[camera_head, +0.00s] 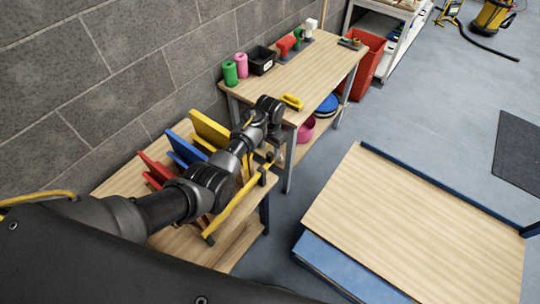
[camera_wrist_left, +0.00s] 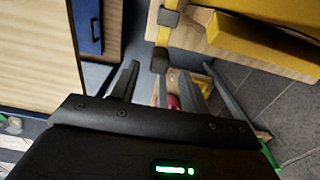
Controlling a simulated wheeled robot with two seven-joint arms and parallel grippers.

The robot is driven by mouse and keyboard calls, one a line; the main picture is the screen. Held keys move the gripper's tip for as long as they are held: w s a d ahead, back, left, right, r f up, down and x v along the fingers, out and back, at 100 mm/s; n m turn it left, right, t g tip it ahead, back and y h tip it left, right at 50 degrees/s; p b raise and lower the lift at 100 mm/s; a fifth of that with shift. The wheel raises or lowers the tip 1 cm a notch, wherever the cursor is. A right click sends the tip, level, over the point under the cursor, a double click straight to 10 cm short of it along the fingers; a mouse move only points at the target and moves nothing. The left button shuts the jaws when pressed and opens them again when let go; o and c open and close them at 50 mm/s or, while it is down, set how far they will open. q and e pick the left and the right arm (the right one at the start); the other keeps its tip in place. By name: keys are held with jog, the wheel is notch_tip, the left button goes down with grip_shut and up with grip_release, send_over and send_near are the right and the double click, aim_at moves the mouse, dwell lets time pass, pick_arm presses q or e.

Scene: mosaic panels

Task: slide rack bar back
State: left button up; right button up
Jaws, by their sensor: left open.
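The rack bar (camera_head: 237,208) is a long yellow bar with dark ends. It lies along the front of the low wooden table at left, before red, blue and yellow panels. My left gripper (camera_head: 275,148) is above the far end of this table, partly hidden by its own wrist. In the left wrist view the gripper (camera_wrist_left: 159,75) is open. A yellow bar with a dark end (camera_wrist_left: 164,30) shows beyond the fingertips, roughly between them; I cannot tell whether they touch. My right gripper is not in view.
The red panel (camera_head: 155,168), blue panel (camera_head: 186,147) and yellow panel (camera_head: 209,130) lean on the table. A workbench (camera_head: 325,62) with spools and a black bin (camera_head: 262,60) stands behind. A wide wooden-topped platform (camera_head: 415,225) is at right. Floor shows between them.

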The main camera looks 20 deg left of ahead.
aim_at(270, 153)
pick_arm(q)
notch_tip(270, 153, down, 5)
jog(key=shift+f+b, duration=0.15)
jog(key=shift+b, duration=0.8)
grip_shut()
